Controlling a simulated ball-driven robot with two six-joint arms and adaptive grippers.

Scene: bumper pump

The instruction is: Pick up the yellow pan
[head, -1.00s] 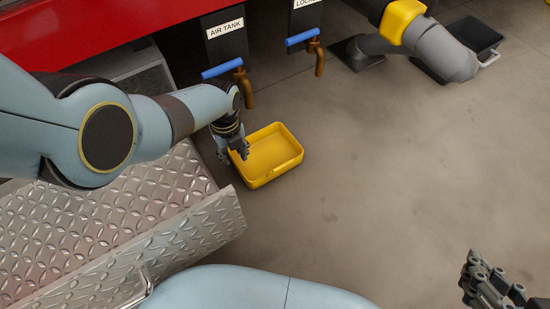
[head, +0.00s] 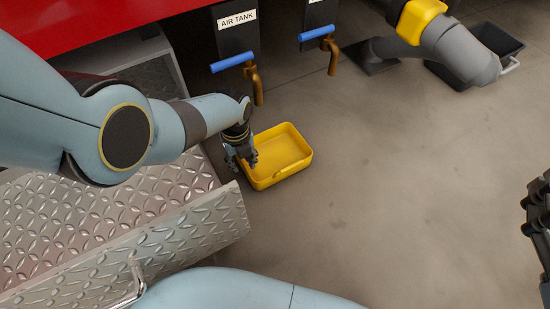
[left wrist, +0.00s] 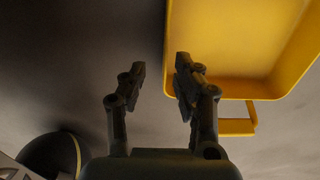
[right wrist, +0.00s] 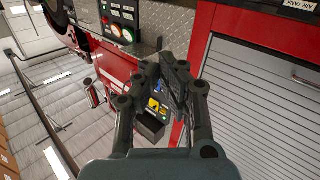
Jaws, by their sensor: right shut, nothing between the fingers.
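The yellow pan (head: 278,160) is a shallow rectangular tray on the grey floor below the air tank valve. It also shows in the left wrist view (left wrist: 235,40) at the upper right, with a handle loop on its near side. My left gripper (head: 241,164) is at the pan's left edge. In the left wrist view my left gripper (left wrist: 158,80) has its fingers apart, one over or beside the pan's left wall, the other over bare floor. Contact cannot be told. My right gripper (right wrist: 165,75) is shut and empty, away from the pan; it also shows at the head view's right edge (head: 537,215).
Diamond-plate steps (head: 110,225) lie left of the pan. Blue-handled brass valves (head: 256,82) hang above it, one labelled AIR TANK. The floor right of the pan is clear.

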